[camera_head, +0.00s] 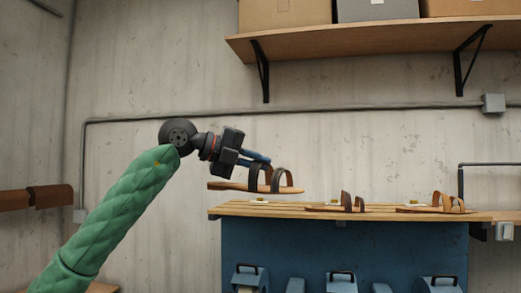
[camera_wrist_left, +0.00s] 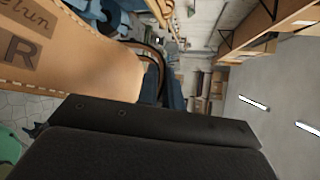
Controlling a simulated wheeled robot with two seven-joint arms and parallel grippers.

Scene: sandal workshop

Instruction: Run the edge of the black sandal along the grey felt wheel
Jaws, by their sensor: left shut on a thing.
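The black sandal (camera_head: 232,186), with a tan sole and black straps, is held up just above the left part of the wooden bench top. My left gripper (camera_head: 262,159) is shut on it at the straps, coming from above and behind the sole. In the left wrist view the tan insole (camera_wrist_left: 85,55) fills the upper left, stamped with an R and partly cut-off lettering. The sole looks about level in the head view. I cannot make out the grey felt wheel for certain in either view. My right gripper is not in view.
Two brown-strapped sandals (camera_head: 347,203) (camera_head: 441,205) stand on the wooden top (camera_head: 290,210) of the blue bench (camera_head: 345,250). Blue housings with black handles (camera_head: 341,282) sit low in front. A shelf (camera_head: 370,37) with boxes hangs above.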

